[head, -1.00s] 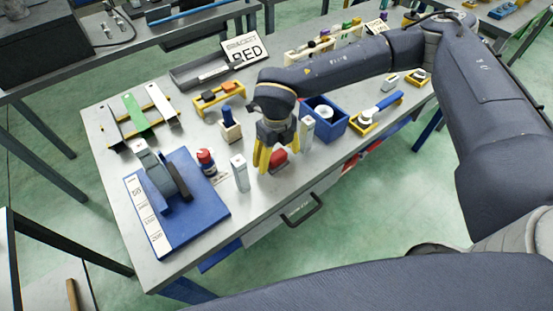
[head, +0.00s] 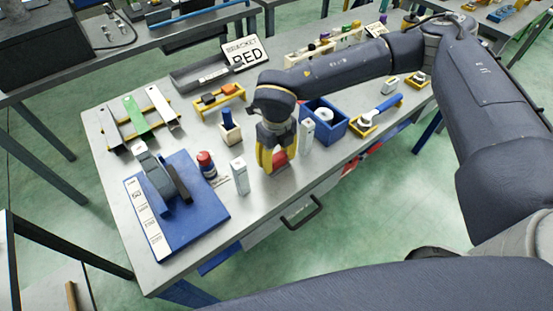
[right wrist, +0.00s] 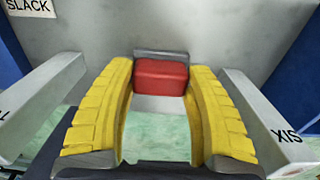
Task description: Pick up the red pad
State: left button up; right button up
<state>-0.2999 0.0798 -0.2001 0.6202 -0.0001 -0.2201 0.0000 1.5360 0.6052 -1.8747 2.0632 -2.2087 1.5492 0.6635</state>
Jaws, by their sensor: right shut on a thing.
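The red pad (head: 280,160) is on the grey workbench (head: 262,205) near its front edge, partly hidden by my right gripper. My right gripper (head: 271,168) points down with its yellow fingers shut on the red pad. In the right wrist view the red pad (right wrist: 161,76) sits between the two yellow fingertips (right wrist: 160,80), with a grey part behind it. I cannot tell whether the pad still touches the bench. My left gripper is not in view.
White upright blocks stand close on both sides of my right gripper, one at left (head: 240,174) and one at right (head: 306,135). A blue bin (head: 335,125) is to the right. A blue board (head: 205,220) lies at left. A drawer handle (head: 302,211) juts from the bench front.

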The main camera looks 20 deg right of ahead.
aim_at(276, 157)
notch_tip(276, 157, up, 20)
dwell(0.6)
